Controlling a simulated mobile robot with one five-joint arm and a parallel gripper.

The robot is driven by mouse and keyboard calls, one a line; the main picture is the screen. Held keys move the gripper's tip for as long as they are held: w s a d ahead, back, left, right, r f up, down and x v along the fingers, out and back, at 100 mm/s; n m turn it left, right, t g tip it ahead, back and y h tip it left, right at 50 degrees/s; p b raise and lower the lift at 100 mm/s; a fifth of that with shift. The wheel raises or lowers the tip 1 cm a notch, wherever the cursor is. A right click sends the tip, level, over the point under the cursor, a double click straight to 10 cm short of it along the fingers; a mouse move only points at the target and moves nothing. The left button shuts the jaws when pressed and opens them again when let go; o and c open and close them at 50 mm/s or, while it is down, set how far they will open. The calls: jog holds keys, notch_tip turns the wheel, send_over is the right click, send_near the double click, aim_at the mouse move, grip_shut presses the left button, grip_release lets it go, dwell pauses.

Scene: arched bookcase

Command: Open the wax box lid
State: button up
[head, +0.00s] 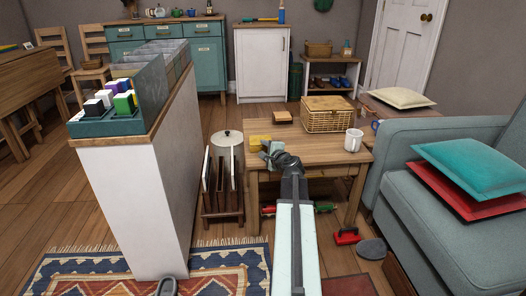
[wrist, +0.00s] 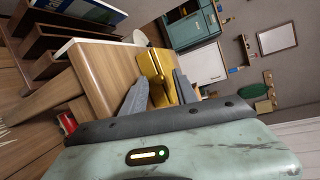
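A small yellow box, which looks like the wax box (head: 254,143), sits near the left edge of the low wooden table (head: 318,139). In the wrist view the yellow box (wrist: 149,66) shows tilted, just beyond my fingers, with a line along it that may be the lid seam. I cannot tell for sure whether the lid is shut. My gripper (head: 270,149) is at the table's near left side, close to the box. In the wrist view my gripper (wrist: 160,76) has its two grey fingers apart. I cannot tell whether they touch the box.
On the table are a wicker basket (head: 328,115), a white mug (head: 353,140) and a small wooden block (head: 282,117). A rack (head: 221,190) stands left of the table, and a sofa (head: 430,210) to the right. Red and green things lie beneath the table.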

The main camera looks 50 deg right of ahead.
grip_shut()
dwell(1.4)
